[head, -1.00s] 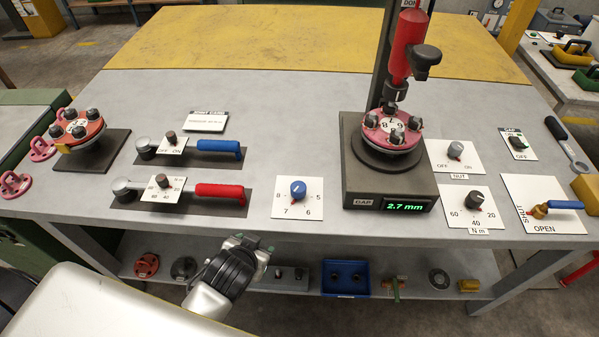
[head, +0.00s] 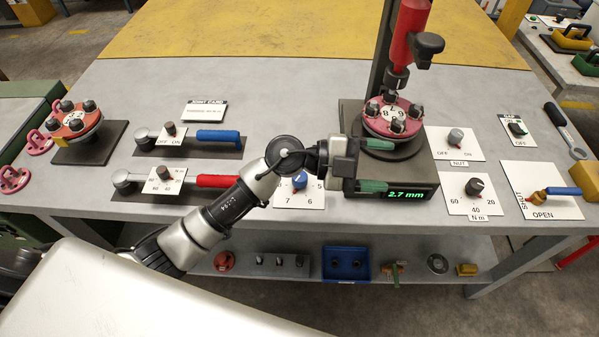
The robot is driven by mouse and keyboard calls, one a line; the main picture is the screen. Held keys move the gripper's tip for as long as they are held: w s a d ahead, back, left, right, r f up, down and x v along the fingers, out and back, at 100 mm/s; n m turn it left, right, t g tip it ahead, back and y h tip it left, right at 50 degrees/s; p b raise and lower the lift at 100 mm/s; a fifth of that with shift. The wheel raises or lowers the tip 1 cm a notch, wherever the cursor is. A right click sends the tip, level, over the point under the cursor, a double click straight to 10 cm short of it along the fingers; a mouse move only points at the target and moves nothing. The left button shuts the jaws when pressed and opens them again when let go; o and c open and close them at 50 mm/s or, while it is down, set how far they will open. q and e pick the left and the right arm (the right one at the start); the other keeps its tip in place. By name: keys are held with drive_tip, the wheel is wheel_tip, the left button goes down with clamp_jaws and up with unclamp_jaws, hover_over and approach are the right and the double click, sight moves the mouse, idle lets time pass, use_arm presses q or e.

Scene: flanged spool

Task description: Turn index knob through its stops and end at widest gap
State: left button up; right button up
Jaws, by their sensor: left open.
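The blue index knob (head: 300,179) sits on a white plate (head: 312,200) marked 8, 7, 6, 5 at the bench's front; my arm partly covers it, and its pointer is hard to read. My left gripper (head: 376,165) is open and empty, right of the knob, its green-tipped fingers pointing right in front of the gap stand (head: 428,172). The stand's green display (head: 407,194) reads 2.7 mm, its first part close to a finger. The red flanged spool (head: 392,117) with black bolts sits on the stand. My right gripper is not in view.
Red (head: 220,181) and blue (head: 217,136) handled wrenches lie to the left. A second flanged piece (head: 75,120) stands at far left. Nut (head: 455,138) and torque (head: 474,187) knobs and a blue-handled valve (head: 560,191) are to the right. The yellow back area is clear.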

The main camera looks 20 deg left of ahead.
use_arm(q)
wheel_tip(320, 180, down, 5)
drive_tip(key=a+m+g+y, duration=0.2)
drive_tip(key=g+y, duration=0.1)
drive_tip(key=y, duration=0.3)
drive_tip(key=n+y, duration=0.4)
drive_tip(key=y, duration=0.7)
approach(300, 181)
drive_tip(key=w, duration=0.2)
drive_tip(key=shift+w+a+g, duration=0.15)
drive_tip(key=shift+a+g, duration=0.1)
drive_tip(key=shift+g, duration=0.15)
wheel_tip(300, 181, down, 10)
drive_tip(key=shift+f+p, duration=0.1)
drive_tip(key=shift+p, duration=0.95)
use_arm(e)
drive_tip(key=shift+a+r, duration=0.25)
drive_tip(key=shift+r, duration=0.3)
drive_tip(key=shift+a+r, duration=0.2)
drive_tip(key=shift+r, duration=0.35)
use_arm(q)
drive_tip(key=shift+c, duration=0.3)
drive_tip(key=c, duration=0.9)
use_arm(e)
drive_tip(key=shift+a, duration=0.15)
